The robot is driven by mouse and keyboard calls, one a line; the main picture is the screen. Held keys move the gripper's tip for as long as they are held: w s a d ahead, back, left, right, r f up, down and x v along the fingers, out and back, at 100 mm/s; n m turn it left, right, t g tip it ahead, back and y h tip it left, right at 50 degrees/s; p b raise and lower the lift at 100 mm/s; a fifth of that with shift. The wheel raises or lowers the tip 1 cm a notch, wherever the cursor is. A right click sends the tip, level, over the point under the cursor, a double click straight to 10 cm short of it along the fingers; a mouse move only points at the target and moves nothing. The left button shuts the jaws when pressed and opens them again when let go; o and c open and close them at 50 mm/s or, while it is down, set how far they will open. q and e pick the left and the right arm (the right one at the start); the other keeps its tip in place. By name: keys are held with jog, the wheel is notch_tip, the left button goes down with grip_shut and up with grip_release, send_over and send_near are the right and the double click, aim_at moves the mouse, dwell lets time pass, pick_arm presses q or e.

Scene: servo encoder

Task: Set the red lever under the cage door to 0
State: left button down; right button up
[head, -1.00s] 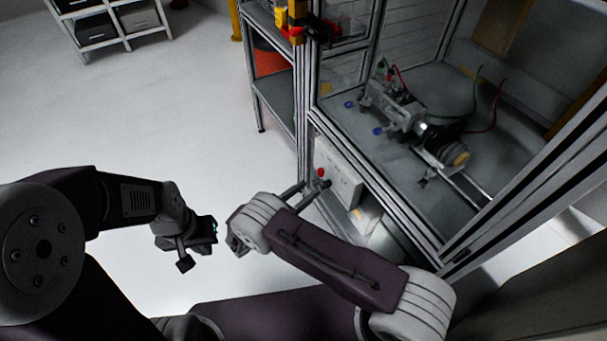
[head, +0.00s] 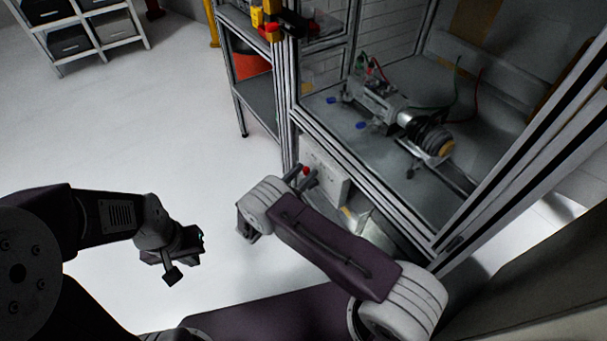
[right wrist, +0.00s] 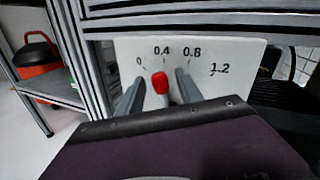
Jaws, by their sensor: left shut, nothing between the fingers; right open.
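The lever's red knob (right wrist: 160,83) stands at the front of a white panel (right wrist: 225,55) marked 0, 0.4, 0.8 and 1.2. It shows just below the 0.4 mark, right of the 0. In the head view the red knob (head: 306,170) is small, beside the white panel (head: 328,180) under the cage. My right gripper (right wrist: 158,92) is open, with one finger on each side of the knob and a visible gap on both sides. It also shows in the head view (head: 302,177). My left gripper (head: 188,257) is shut and empty, over the floor at left.
The cage (head: 365,190) has metal frame posts and holds a motor rig (head: 395,110) on its floor. A shelf rack (head: 252,95) with a red container adjoins it. Another shelf with bins (head: 90,35) stands at the back left. The floor at left is clear.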

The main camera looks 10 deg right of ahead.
jog(key=shift+c, duration=0.3)
grip_shut()
dwell(0.8)
